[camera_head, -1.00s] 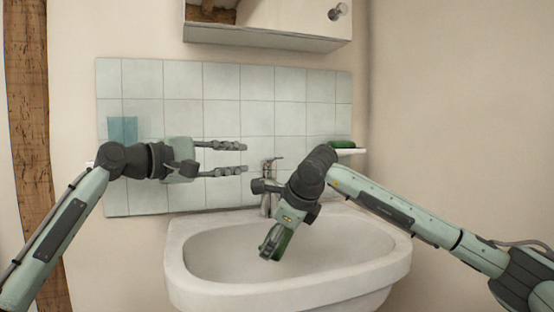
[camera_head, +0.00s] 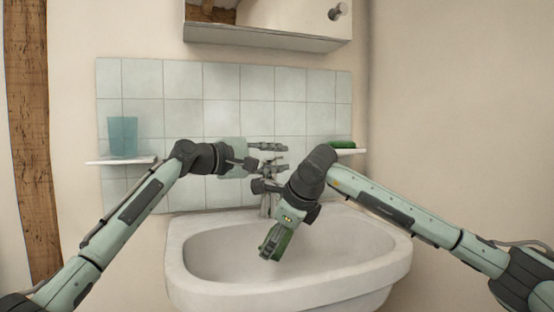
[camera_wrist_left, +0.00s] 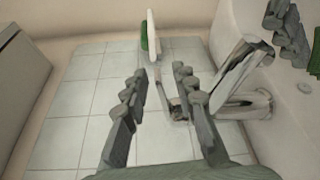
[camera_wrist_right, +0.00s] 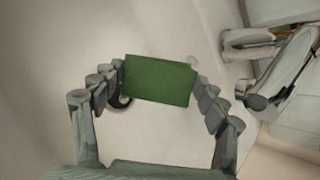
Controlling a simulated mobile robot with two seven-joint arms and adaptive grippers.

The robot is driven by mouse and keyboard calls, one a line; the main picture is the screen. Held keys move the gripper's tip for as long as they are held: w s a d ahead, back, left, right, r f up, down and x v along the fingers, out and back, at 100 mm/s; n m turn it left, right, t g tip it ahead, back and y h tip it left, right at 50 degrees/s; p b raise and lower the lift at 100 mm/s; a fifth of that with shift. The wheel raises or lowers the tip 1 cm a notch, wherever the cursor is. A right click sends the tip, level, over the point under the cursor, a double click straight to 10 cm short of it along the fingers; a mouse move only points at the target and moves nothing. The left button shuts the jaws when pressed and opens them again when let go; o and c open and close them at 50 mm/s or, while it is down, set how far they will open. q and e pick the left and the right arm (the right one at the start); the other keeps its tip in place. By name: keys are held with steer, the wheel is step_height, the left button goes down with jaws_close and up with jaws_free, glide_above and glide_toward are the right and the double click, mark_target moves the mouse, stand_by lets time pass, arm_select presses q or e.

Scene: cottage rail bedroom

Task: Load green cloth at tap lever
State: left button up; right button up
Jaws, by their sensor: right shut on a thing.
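The green cloth (camera_wrist_right: 160,80), a flat green rectangle, is held between the fingertips of my right gripper (camera_wrist_right: 158,84). In the head view the right gripper (camera_head: 272,247) points down over the basin, with the cloth (camera_head: 284,243) partly hidden by its fingers. The chrome tap (camera_head: 266,204) stands at the basin's back edge, its upper part largely hidden by my grippers. My left gripper (camera_head: 285,156) is open and empty, pointing right near the tap's top. In the left wrist view, chrome tap parts (camera_wrist_left: 240,65) show beside and beyond its right finger.
The white basin (camera_head: 190,285) lies below both grippers. A teal cup (camera_head: 123,137) stands on a small left shelf (camera_head: 105,161). Another green item (camera_head: 341,144) lies on a right shelf (camera_head: 358,151). A cabinet (camera_head: 270,36) hangs above the tiles (camera_head: 222,85).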

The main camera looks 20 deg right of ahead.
arm_select(q)
jaws_close()
stand_by(0.3)
steer(key=shift+w+r+n, duration=0.1)
steer(key=shift+r+n, duration=0.15)
steer(key=shift+n, duration=0.15)
jaws_free()
steer(key=shift+a, duration=0.1)
steer(key=v, duration=1.2)
steer(key=shift+r, duration=0.2)
